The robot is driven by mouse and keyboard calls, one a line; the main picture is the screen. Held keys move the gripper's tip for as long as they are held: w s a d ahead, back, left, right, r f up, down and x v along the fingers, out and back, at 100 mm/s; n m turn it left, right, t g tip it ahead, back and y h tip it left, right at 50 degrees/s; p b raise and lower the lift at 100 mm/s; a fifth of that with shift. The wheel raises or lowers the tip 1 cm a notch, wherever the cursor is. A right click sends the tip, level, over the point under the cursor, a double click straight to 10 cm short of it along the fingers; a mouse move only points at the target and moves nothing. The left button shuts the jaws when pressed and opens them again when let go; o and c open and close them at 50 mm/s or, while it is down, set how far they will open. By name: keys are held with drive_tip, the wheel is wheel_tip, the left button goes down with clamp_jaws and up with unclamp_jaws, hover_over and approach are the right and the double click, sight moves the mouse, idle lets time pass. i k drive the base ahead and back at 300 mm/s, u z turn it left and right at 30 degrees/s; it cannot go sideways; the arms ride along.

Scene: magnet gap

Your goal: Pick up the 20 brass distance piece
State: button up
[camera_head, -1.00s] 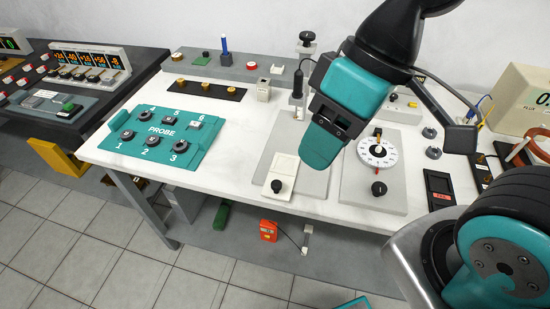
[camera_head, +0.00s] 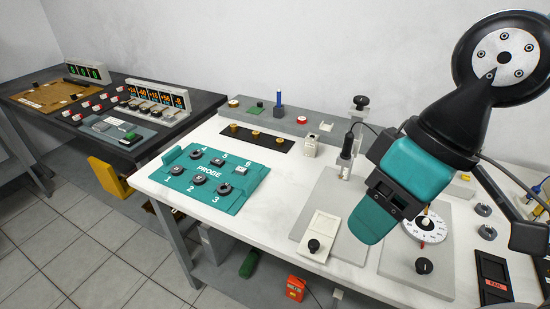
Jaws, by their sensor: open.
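Several small brass pieces sit in a row on a black strip (camera_head: 262,141) at the back of the white table: a left one (camera_head: 234,127), a middle one (camera_head: 256,134) and a right one (camera_head: 279,142). Their size marks are too small to read, so I cannot tell which is the 20. My gripper (camera_head: 378,208), teal and black, is open and hangs over the right part of the table, well to the right of the brass pieces. I see nothing held in it, though its fingers are partly hidden.
A teal PROBE tray (camera_head: 180,192) with numbered knobs lies in front of the strip. A grey raised shelf (camera_head: 262,118) stands behind it. A white block (camera_head: 310,146) and a stand with a black probe (camera_head: 346,146) are between strip and gripper. A dark side table (camera_head: 60,115) is at left.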

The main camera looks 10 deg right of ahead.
sight(256, 135)
drive_tip(key=u, duration=0.5)
drive_tip(key=k, duration=0.65)
drive_tip(key=u, duration=1.3)
drive_tip(key=i, duration=2.1)
drive_tip(key=z, duration=0.9)
drive_tip(key=i, duration=0.7)
drive_tip(key=z, duration=1)
drive_tip(key=i, duration=0.25)
drive_tip(key=z, duration=0.15)
